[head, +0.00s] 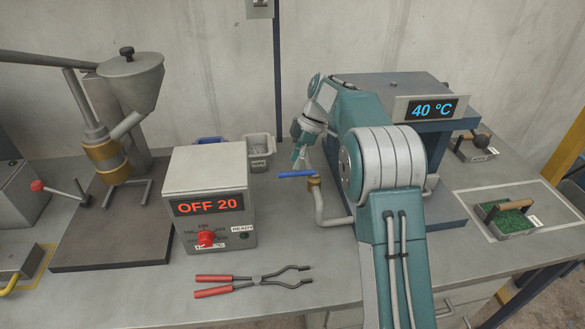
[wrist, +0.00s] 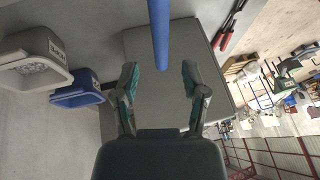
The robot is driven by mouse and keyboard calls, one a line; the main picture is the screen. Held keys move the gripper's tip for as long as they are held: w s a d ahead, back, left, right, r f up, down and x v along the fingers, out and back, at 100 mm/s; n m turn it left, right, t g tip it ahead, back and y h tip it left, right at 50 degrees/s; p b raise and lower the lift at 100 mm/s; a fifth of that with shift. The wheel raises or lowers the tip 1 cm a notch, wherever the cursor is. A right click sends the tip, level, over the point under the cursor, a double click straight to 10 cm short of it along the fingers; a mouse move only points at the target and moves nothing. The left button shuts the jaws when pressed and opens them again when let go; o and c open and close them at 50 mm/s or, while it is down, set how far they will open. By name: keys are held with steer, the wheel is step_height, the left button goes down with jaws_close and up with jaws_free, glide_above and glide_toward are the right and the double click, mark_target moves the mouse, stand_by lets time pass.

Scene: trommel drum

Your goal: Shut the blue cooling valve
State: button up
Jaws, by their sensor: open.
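The blue valve handle (head: 295,174) points left from a brass valve body (head: 314,184) on a bent grey pipe. In the head view my gripper (head: 301,156) is just above the handle, partly hidden by my own arm. In the wrist view the blue handle (wrist: 160,32) comes down from the top edge, and its end lies between the two fingers of my open gripper (wrist: 160,82). Clear gaps show on both sides of the handle. The valve body is not in the wrist view.
A control box (head: 208,175) reading OFF 20 stands left of the valve. Red-handled tongs (head: 254,281) lie in front. A grey bin (head: 260,146) and a blue bin (head: 205,141) stand behind. A machine (head: 390,88) with a 40 °C display is at right.

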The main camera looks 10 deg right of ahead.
steer(key=v, duration=0.4)
steer(key=shift+w+d+r, duration=0.1)
steer(key=shift+r, duration=0.05)
steer(key=s+d+r+m+t+h, duration=0.1)
steer(key=s+r+m+t, duration=0.1)
steer(key=s+r+m, duration=0.45)
steer(key=s+r+m+t+h, duration=0.1)
steer(key=s+r+m+t, duration=0.2)
steer(key=s, duration=0.7)
steer(key=s+d+f+m+t+h, duration=0.1)
steer(key=s+m, duration=0.3)
steer(key=s, duration=0.6)
steer(key=s+d+f+m+t+h, duration=0.1)
steer(key=s+f+m, duration=0.2)
steer(key=s, duration=0.7)
steer(key=shift+s+f+m+t, duration=0.15)
steer(key=shift+f+m+t, duration=0.2)
steer(key=shift+m, duration=0.3)
